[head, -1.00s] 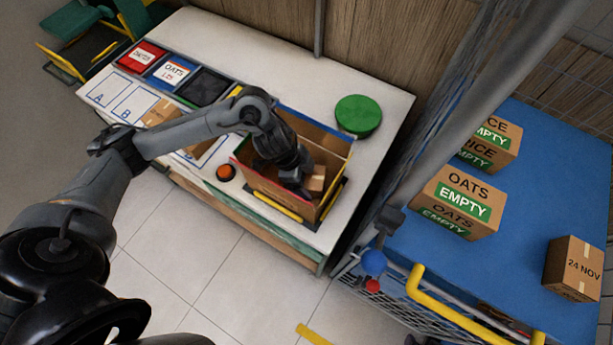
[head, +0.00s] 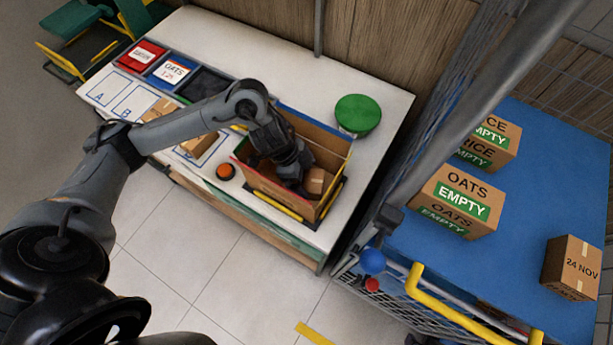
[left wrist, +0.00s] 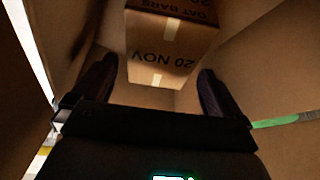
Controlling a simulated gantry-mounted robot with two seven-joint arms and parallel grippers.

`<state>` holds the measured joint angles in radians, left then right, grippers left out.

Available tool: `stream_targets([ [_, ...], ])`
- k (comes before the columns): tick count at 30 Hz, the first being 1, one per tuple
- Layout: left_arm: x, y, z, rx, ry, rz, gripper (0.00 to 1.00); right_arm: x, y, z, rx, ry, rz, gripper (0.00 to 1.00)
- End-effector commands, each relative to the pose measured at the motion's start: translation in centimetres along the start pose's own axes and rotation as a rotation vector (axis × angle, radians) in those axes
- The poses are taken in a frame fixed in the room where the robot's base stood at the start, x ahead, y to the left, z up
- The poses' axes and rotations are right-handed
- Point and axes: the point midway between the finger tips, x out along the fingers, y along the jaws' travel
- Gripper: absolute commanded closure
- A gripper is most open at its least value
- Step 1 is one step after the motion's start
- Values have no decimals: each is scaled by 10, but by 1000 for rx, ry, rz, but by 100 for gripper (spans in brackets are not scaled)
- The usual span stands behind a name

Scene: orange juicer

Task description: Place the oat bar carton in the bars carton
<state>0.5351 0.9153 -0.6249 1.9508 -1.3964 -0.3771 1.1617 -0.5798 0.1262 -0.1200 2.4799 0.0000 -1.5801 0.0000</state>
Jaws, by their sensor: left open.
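The oat bar carton (head: 316,182), a small brown box, is inside the open bars carton (head: 325,152) at the right end of the white table. In the left wrist view the oat bar carton (left wrist: 165,50) shows "OAT BARS" and "20 NOV" upside down, with pale tape. My left gripper (head: 295,184) reaches down into the bars carton, just left of the small box. In the left wrist view its fingers are spread, with the box beyond and between them and gaps at both sides. The box's underside is hidden. My right gripper is not in view.
An orange button (head: 225,171) and a green round lid (head: 358,115) are near the bars carton. A blue cart (head: 545,180) at right holds several cartons.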

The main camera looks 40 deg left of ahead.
Motion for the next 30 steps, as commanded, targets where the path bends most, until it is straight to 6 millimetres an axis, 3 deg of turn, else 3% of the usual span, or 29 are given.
stream_targets([
  [9,-65,-1,-1,2,-2,-5,0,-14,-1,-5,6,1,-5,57],
  [15,-93,0,0,1,-2,-2,0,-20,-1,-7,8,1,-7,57],
  [21,-105,0,0,-1,-1,0,0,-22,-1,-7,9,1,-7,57],
  [30,-107,0,0,-1,-1,1,0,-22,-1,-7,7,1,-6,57],
])
